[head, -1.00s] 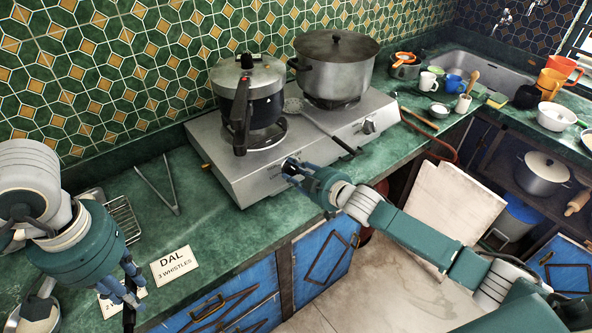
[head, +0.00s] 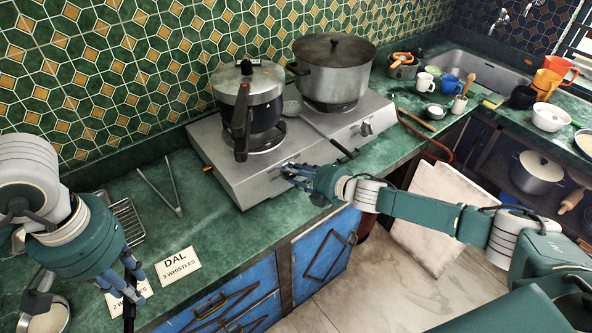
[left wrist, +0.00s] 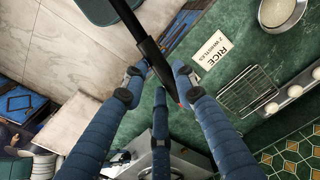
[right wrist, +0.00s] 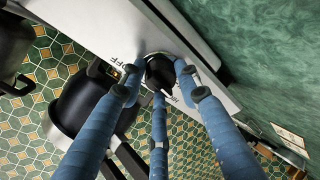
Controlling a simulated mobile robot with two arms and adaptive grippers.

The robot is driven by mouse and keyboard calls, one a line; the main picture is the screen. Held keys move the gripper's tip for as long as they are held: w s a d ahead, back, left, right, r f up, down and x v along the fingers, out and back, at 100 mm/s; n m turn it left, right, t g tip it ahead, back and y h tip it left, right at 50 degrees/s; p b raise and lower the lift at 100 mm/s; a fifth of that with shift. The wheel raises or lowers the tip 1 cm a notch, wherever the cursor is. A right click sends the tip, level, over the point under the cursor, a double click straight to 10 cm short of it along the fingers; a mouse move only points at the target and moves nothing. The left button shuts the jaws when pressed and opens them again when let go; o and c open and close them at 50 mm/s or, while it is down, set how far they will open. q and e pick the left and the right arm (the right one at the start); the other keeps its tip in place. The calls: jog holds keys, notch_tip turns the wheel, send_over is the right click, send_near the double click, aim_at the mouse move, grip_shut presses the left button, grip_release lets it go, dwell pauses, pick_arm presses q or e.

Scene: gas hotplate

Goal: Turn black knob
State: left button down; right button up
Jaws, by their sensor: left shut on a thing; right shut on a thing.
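The black knob (right wrist: 160,74) shows in the right wrist view on the hotplate's steel front panel, beside the printed word OFF. My right gripper (head: 290,173) is shut on this knob, with its fingers around it; in the head view they hide it. The hotplate (head: 238,187) stands on the green counter. My left gripper (head: 134,285) is shut on a long black stick-like tool (left wrist: 152,52) with a small red part, held above the counter's front edge at the left.
A pressure cooker (head: 265,96) with a black handle and a large lidded pot (head: 335,75) stand on the burners. A skimmer (head: 318,125) lies between them. A second knob (head: 366,128) is further right. Tongs (head: 158,190) and a DAL card (head: 180,264) lie on the counter.

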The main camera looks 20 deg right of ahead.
jog(key=shift+a+r+n+p, duration=0.2)
jog(key=shift+a+n+p, duration=0.15)
jog(key=shift+n, duration=0.25)
jog(key=shift+s+a+f, duration=0.1)
jog(key=o, duration=1.1)
jog(key=shift+o, duration=0.2)
jog(key=shift+s+d, duration=0.2)
jog(key=shift+d, duration=0.1)
jog(key=v, duration=1.1)
jog(key=shift+r, duration=0.25)
jog(key=shift+s, duration=0.1)
